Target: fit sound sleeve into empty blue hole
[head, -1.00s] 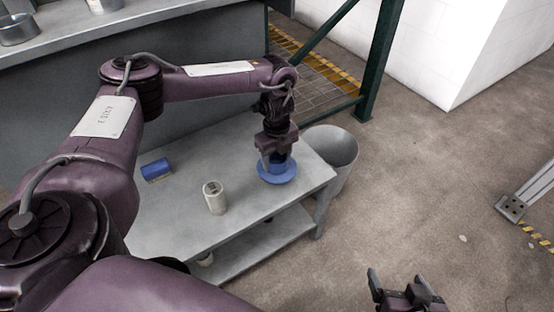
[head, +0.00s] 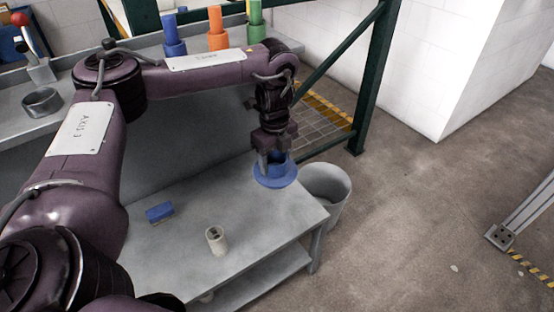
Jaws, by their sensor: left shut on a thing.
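My left gripper (head: 274,152) points down and is shut on a blue flanged sleeve (head: 276,179), gripping its upper part, with the wide round flange lowest. It is held over the right back part of the grey table (head: 245,228) and appears clear of its top. A blue block-like piece (head: 159,212) lies on the table at the left. A pale hollow cylinder (head: 216,240) stands near the front edge. No empty blue hole can be made out. My right gripper is out of view.
On the grey bench behind stand blue (head: 172,33), orange (head: 217,30) and green (head: 255,25) stepped cylinders. A metal bowl (head: 42,101) sits at the bench's left. A grey bin (head: 327,192) stands beside the table; a green frame post (head: 374,80) rises behind.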

